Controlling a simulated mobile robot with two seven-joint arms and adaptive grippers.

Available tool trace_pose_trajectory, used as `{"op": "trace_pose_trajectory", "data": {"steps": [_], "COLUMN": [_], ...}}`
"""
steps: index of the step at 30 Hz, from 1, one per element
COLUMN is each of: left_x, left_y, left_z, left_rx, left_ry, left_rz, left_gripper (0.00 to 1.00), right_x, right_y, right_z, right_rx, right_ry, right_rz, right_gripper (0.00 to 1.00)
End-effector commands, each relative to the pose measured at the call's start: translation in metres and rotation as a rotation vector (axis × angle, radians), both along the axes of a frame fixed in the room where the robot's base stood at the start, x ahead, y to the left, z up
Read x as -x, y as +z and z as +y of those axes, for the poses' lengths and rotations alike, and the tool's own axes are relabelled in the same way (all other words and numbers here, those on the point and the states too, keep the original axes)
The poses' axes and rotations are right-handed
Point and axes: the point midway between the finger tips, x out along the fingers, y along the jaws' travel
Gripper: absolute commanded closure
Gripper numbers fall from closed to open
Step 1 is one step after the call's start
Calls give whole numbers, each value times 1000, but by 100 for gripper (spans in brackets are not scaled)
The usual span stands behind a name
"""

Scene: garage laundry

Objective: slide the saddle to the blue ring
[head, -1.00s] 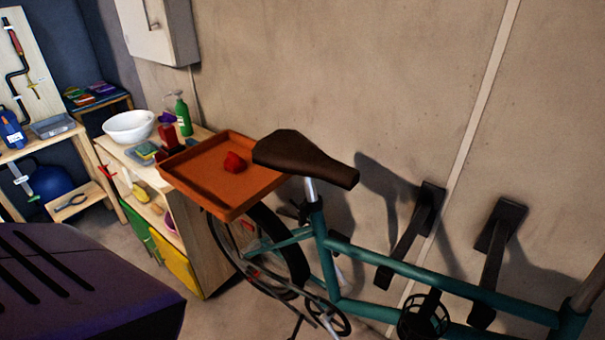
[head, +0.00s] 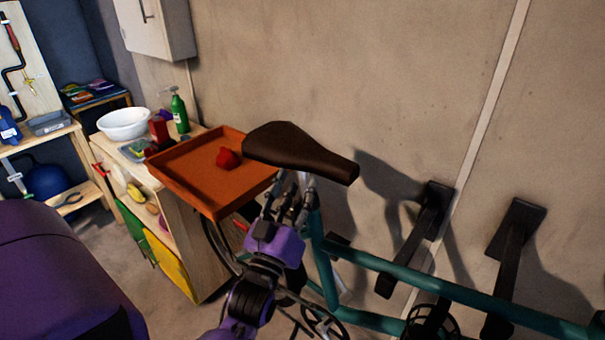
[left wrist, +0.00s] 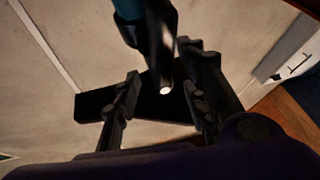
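The brown saddle (head: 300,152) sits on top of the pale metal seat post of the teal bicycle (head: 420,278). My left gripper (head: 291,186) is just under the saddle, beside the post, with its fingers pointing up. In the left wrist view, its two fingers (left wrist: 160,80) are spread apart. The dark underside of the saddle (left wrist: 92,106) and the post lie beyond and between them, with a gap at the left finger. I cannot make out a blue ring in either view. My right gripper is not in view.
An orange tray (head: 190,195) holding a red object (head: 228,158) is close behind the saddle on the left. A wooden shelf unit (head: 185,240) stands under it. Black wall brackets (head: 515,225) stick out on the right, near the bicycle frame.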

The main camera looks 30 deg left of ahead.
Motion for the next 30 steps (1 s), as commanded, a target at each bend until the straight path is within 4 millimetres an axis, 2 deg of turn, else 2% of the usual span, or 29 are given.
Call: {"op": "trace_pose_trajectory", "data": {"steps": [1, 7, 17, 26, 30], "left_x": [-8, -28, -33, -33, -33], "left_y": [7, 13, 13, 13, 13], "left_z": [2, 6, 8, 8, 7], "left_rx": [-1, 0, 1, -1, -1], "left_ry": [-1, -1, 0, 0, 0], "left_rz": [-5, -1, 3, 3, 3], "left_gripper": [61, 61, 61, 97, 100], "right_x": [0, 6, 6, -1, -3], "right_y": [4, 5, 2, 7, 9], "right_z": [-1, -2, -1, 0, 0], "right_rx": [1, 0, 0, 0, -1], "right_ry": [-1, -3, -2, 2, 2], "right_rz": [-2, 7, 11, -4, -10], "right_gripper": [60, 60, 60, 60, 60]}}
